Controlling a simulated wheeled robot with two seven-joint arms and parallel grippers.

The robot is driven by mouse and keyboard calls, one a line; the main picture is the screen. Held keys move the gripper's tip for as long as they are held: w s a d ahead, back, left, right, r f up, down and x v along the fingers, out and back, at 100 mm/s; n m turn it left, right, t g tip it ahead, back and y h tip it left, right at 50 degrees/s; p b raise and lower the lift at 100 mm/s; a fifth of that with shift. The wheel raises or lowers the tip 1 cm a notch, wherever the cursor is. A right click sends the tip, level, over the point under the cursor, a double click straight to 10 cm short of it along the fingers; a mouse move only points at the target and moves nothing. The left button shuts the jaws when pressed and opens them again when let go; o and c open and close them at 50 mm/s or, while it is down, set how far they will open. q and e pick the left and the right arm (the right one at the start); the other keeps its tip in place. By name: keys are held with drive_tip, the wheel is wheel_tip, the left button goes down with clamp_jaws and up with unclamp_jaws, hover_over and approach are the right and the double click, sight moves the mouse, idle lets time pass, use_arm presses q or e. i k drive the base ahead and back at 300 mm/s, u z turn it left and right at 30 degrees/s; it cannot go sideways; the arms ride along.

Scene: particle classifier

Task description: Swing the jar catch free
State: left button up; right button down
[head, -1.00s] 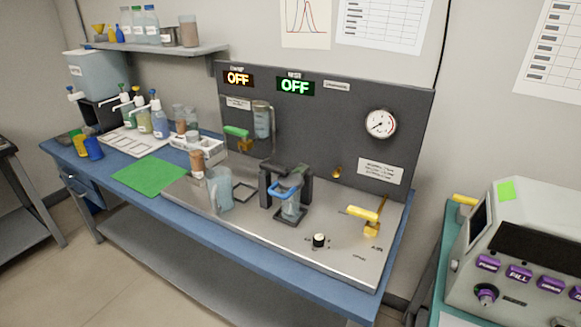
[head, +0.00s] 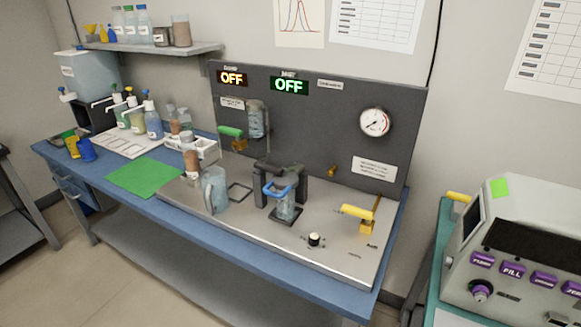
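The jar (head: 286,208) is a clear vessel standing in a dark clamp frame (head: 262,188) on the steel top of the bench unit. A blue looped catch (head: 277,190) lies across the front of the jar near its upper part. Whether the catch is latched cannot be told at this size. Neither of my grippers shows in the head view.
A clear jug (head: 214,190) stands left of the clamp. A yellow-handled valve (head: 359,213) and a black-and-white knob (head: 314,240) are to its right. The dark panel (head: 310,130) rises behind. A purple-buttoned machine (head: 520,255) stands at right. The steel front is clear.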

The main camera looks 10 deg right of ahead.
sight(259, 166)
drive_tip(key=z, duration=0.6)
drive_tip(key=i, duration=0.4)
drive_tip(key=z, duration=0.7)
